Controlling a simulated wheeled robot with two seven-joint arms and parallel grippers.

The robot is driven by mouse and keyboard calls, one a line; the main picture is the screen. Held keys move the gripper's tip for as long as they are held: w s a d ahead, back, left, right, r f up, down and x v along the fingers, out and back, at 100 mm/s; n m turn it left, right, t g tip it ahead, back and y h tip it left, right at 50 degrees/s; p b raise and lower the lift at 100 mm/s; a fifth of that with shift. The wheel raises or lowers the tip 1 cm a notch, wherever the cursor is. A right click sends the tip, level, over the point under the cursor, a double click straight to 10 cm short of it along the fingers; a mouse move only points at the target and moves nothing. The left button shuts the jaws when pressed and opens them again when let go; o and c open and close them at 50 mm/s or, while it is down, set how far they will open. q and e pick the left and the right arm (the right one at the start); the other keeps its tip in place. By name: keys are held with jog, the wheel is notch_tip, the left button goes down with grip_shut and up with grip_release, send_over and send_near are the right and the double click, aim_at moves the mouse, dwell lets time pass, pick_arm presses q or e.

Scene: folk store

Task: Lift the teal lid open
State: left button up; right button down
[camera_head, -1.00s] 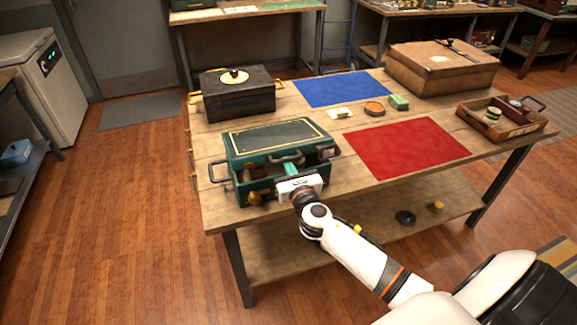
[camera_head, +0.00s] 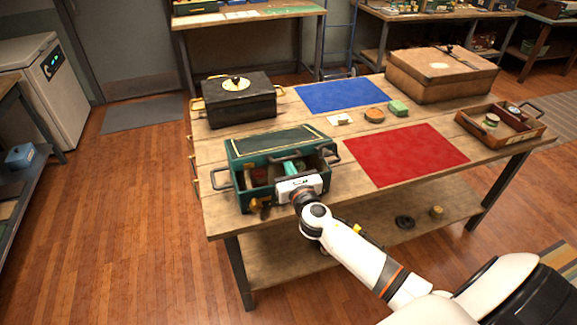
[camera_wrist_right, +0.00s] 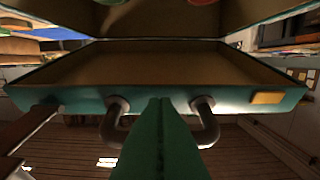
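The teal lid (camera_head: 275,140) is raised from the teal box (camera_head: 245,190) at the table's front left, tilted up with a dark gap below its front edge. In the right wrist view its brown-lined underside shows, with a teal front edge (camera_wrist_right: 75,97) and a dark curved handle (camera_wrist_right: 207,130). My right gripper (camera_head: 291,167) reaches into the gap under the lid's front. In the wrist view its green fingers (camera_wrist_right: 160,100) are together, tips at the lid's edge between the handle posts; they hide the handle's middle. My left gripper is not in view.
A black box (camera_head: 238,100) stands behind the teal box. A blue mat (camera_head: 340,93), a red mat (camera_head: 405,155), a brown case (camera_head: 440,75) and a wooden tray (camera_head: 530,130) lie to the right. Small items lie between the mats.

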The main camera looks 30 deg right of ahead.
aim_at(287, 151)
jog(key=shift+w+d+r+p, duration=0.1)
jog(key=shift+w+r+p, duration=0.15)
jog(key=shift+r+p, duration=0.35)
jog(key=shift+w+r+p, duration=0.2)
jog(key=shift+r+p, duration=0.4)
jog(key=shift+w+d+r+p, duration=0.1)
jog(key=shift+w+r+p, duration=0.25)
jog(key=shift+r+p, duration=0.4)
jog(key=shift+w+r+p, duration=0.25)
jog(key=shift+r+p, duration=0.05)
jog(key=shift+r, duration=0.2)
